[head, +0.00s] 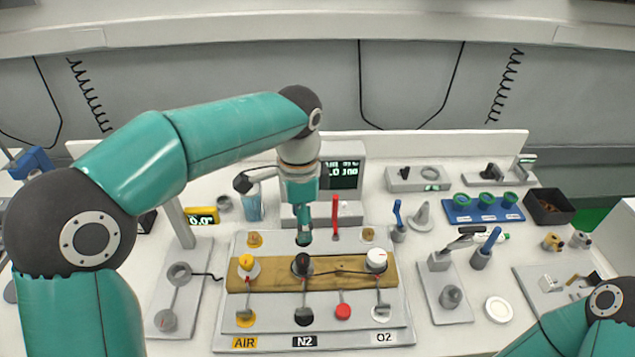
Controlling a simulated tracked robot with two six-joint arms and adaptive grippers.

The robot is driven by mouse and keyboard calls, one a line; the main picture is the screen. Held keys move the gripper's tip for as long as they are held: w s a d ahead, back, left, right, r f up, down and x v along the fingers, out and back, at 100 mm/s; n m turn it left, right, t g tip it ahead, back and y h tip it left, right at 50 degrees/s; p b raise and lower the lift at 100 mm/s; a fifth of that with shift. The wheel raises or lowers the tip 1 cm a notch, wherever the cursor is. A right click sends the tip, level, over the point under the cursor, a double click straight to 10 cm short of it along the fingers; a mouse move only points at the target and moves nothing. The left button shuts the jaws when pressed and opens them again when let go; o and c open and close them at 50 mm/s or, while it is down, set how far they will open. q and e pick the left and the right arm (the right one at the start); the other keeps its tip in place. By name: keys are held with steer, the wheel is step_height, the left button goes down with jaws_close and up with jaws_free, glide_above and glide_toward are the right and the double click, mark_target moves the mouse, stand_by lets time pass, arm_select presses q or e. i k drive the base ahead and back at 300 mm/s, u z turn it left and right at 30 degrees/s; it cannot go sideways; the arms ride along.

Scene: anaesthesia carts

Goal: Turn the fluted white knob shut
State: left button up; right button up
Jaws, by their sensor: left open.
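The fluted white knob (376,257) stands at the right end of a wooden strip (340,277) on a grey panel, in line with the O2 label (383,338). My left gripper (303,238) points down just above the black knob (302,264), to the left of the white knob and clear of it. It is open, with nothing seen between its fingers, though they look small and close together here. The yellow knob (247,263) is at the strip's left end. My right arm shows only at the bottom right corner; its gripper is out of the picture.
A monitor (343,172) stands behind the panel. A red upright handle (335,214) rises behind the strip. Blue-handled tools (486,247) and a grey stand (452,298) are to the right. A white disc (499,309) lies farther right. A gauge plate (177,300) is to the left.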

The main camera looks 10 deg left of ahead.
mark_target(376, 257)
steer(key=k, duration=1)
